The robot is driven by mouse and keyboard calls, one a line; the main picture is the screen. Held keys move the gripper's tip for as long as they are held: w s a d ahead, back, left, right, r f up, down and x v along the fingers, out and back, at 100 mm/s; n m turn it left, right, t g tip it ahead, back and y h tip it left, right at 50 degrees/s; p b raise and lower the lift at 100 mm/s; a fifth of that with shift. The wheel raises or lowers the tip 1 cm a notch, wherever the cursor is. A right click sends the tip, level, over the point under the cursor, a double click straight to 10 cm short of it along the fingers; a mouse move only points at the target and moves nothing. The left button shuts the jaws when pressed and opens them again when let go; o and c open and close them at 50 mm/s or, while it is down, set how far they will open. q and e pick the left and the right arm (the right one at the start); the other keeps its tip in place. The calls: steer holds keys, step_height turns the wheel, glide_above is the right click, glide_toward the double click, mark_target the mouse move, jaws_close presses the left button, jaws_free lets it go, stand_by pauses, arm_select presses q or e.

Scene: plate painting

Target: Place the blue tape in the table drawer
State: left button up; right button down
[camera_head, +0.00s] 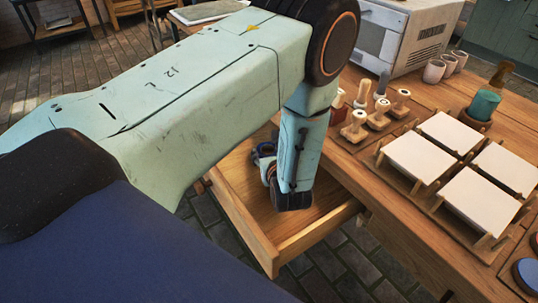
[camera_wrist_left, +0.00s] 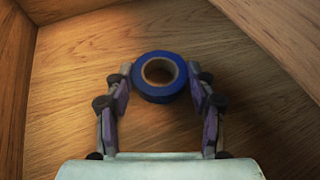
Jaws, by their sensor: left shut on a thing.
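The blue tape (camera_wrist_left: 158,93) is a roll with a tan core. In the left wrist view it sits between the fingertips of my left gripper (camera_wrist_left: 160,85), which is shut on it. Behind it is the wooden bottom of the open table drawer (camera_wrist_left: 70,60), with its walls at both sides. In the head view my left gripper (camera_head: 266,165) reaches down into the drawer (camera_head: 262,238), and my arm hides much of both. I cannot tell whether the tape touches the drawer bottom. My right gripper is not in view.
The wooden table (camera_head: 400,232) holds white square plates (camera_head: 420,157) on a rack, small stamps (camera_head: 378,112) on a stand, a green cup (camera_head: 484,104) and a white microwave (camera_head: 395,35). Dark floor tiles (camera_head: 335,268) show below the drawer.

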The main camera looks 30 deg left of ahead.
arm_select(q)
steer(key=shift+f, duration=0.1)
steer(key=o, duration=1)
steer(key=shift+r, duration=0.25)
steer(key=p+v, duration=0.5)
steer(key=v, duration=0.2)
steer(key=shift+s+d+r, duration=0.2)
steer(key=p+v, duration=0.3)
steer(key=p, duration=0.4)
steer(key=shift+s+d+p, duration=0.1)
steer(key=shift+d+p, duration=0.05)
steer(key=shift+p, duration=0.15)
steer(key=shift+s+d+r+p, duration=0.1)
steer(key=shift+s+d+p, duration=0.25)
steer(key=shift+p, duration=0.55)
